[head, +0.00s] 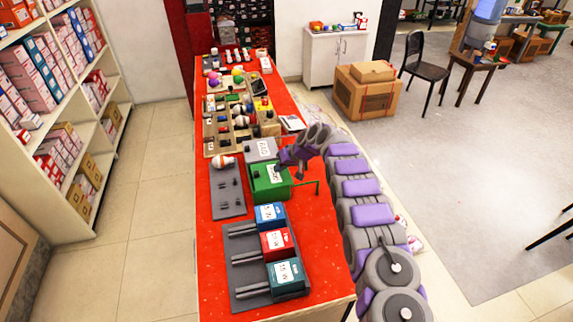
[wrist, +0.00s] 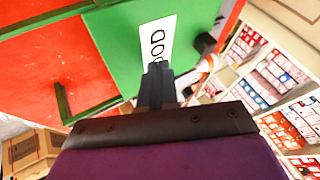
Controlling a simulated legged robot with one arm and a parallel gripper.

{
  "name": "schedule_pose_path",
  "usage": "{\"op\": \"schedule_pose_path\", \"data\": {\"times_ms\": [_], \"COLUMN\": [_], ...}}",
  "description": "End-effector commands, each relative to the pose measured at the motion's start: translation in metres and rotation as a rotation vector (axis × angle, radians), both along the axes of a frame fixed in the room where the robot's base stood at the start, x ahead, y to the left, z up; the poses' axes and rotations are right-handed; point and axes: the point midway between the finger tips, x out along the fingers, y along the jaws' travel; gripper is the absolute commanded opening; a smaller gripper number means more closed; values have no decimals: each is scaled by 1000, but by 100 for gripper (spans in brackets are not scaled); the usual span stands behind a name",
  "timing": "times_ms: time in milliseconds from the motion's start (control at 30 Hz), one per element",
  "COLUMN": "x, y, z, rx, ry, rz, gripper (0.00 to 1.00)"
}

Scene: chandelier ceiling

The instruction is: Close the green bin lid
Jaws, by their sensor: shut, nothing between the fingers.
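The green bin (head: 262,196) stands on the red table, with a white label on its top face. A thin green bar (head: 307,184) sticks out from its right side and bends down at the end. In the wrist view the bin's green surface (wrist: 125,50) fills the upper middle, and the bar (wrist: 95,107) shows at left. I cannot tell how far the lid is open. My gripper (head: 278,170) is at the bin's upper part, partly hiding it. In the wrist view its shut fingers (wrist: 158,82) overlap the label; contact is unclear.
Blue, red and teal bins (head: 287,280) stand on a grey board in front. A grey bin (head: 260,149) is just behind the green one. A grey board with small dark parts (head: 227,197) lies to the left. Cluttered trays fill the far table.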

Motion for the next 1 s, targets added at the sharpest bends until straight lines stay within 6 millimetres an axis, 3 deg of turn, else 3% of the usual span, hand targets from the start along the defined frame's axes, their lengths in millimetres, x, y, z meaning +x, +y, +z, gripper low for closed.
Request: {"op": "schedule_pose_path", "data": {"times_ms": [67, 300, 1000], "x": [1, -5, -14], "y": [8, 27, 53], "z": [-8, -5, -3], "rx": [-1, 3, 2], "ry": [0, -3, 0], "rz": [4, 3, 5], "gripper": [0, 0, 0]}}
